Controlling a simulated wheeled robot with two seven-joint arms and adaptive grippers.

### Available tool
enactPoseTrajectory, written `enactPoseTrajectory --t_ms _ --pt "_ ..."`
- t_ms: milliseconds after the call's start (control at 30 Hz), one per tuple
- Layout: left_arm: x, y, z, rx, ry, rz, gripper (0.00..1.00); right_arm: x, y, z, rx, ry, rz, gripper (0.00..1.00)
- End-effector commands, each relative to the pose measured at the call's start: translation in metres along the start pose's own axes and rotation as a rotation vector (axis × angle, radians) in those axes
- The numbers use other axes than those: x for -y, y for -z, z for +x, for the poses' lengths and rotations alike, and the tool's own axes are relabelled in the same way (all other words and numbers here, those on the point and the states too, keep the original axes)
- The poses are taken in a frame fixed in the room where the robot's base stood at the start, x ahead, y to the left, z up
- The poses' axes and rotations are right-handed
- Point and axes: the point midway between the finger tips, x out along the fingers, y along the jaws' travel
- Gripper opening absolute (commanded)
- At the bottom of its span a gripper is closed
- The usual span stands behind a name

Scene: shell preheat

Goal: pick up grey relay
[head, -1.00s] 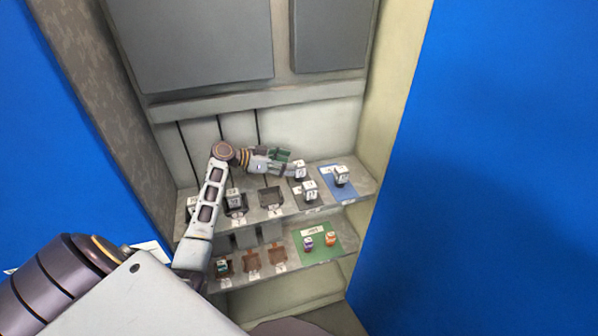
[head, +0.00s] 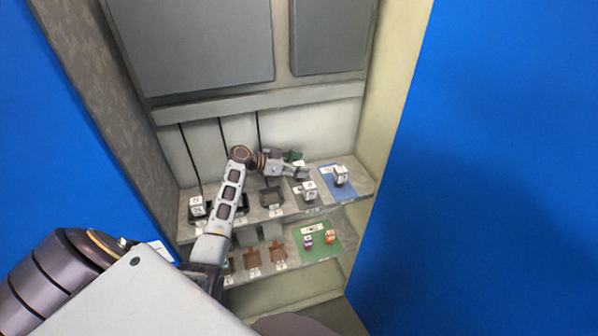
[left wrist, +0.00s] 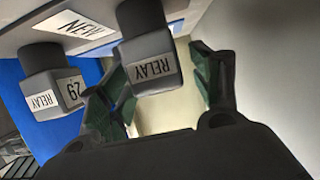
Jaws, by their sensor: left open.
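My left gripper (head: 298,165) is over the upper shelf in the head view, its jaws open. In the left wrist view its green-padded fingers (left wrist: 162,76) stand apart on either side of a grey relay (left wrist: 150,66) marked RELAY. That relay overlaps the left finger in the picture; I cannot tell whether either finger touches it. In the head view, grey-and-white relays show near the blue mat (head: 340,175) and in front of the gripper (head: 309,190). My right gripper is out of view.
The upper shelf holds dark trays (head: 271,197) to the left. The lower shelf has brown trays (head: 251,257) and a green mat (head: 330,254) with a purple and an orange piece. A cream wall (head: 395,100) closes the right side. A NEW label (left wrist: 84,25) lies near the relays.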

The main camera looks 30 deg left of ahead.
Motion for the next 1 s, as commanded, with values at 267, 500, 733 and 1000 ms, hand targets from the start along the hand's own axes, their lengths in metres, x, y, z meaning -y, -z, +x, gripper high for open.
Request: enactPoseTrajectory --t_ms 267,500,733,1000 --pt "0.0001 0.0 -0.0002 0.0 0.0 0.0 0.57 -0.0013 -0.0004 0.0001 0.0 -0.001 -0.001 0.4" --pt "0.0001 0.0001 -0.0003 0.0 0.0 0.0 0.26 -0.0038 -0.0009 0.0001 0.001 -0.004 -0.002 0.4" --pt "0.0002 0.0005 -0.0004 -0.001 0.0 0.0 0.13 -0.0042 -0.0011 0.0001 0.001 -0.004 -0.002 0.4" --pt "0.0005 0.0049 -0.002 -0.001 0.001 0.001 0.13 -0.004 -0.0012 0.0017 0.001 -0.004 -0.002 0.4"
